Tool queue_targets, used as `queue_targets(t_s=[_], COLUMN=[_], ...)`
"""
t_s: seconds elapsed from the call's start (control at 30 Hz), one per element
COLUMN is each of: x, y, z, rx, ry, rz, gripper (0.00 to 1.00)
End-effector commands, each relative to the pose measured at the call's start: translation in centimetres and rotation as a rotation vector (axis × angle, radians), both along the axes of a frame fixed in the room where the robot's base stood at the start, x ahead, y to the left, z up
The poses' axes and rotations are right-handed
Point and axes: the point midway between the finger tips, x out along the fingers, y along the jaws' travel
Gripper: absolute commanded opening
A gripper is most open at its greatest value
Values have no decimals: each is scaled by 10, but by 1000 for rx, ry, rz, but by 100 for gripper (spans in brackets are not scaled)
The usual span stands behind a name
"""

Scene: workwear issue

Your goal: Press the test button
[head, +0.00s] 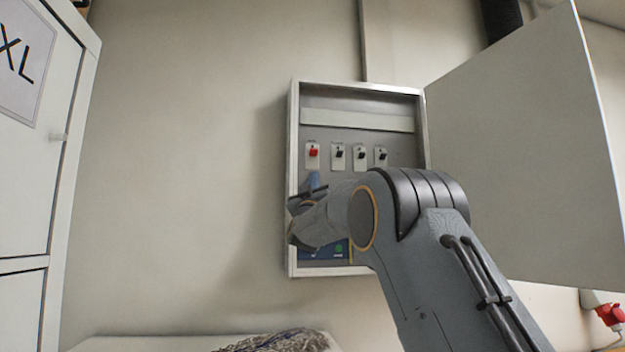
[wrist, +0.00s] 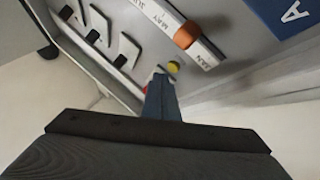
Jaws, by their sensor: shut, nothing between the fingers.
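An open wall panel box (head: 358,122) hangs on the wall in the head view. A small round yellow button (wrist: 173,66) shows in the wrist view; I cannot read a test label on it. My gripper (wrist: 161,84) is shut and empty, its fingertips just short of the yellow button in the picture; I cannot tell whether they touch it. In the head view my gripper (head: 314,181) is low in front of the panel, below the red switch (head: 313,152), and the arm hides much of the lower panel.
Several black switches (head: 338,154) sit right of the red one. The wrist view shows an orange knob (wrist: 187,35) on a labelled strip beside the button. The box door (head: 530,150) stands open at right. A white locker (head: 25,160) is at left.

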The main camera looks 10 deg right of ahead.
Motion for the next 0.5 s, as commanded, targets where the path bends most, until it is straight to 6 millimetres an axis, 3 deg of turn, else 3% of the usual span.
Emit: queue_targets(t_s=[0.5], x=[7], y=[0], z=[-1], rx=[0], ry=[0], rz=[0], gripper=[0])
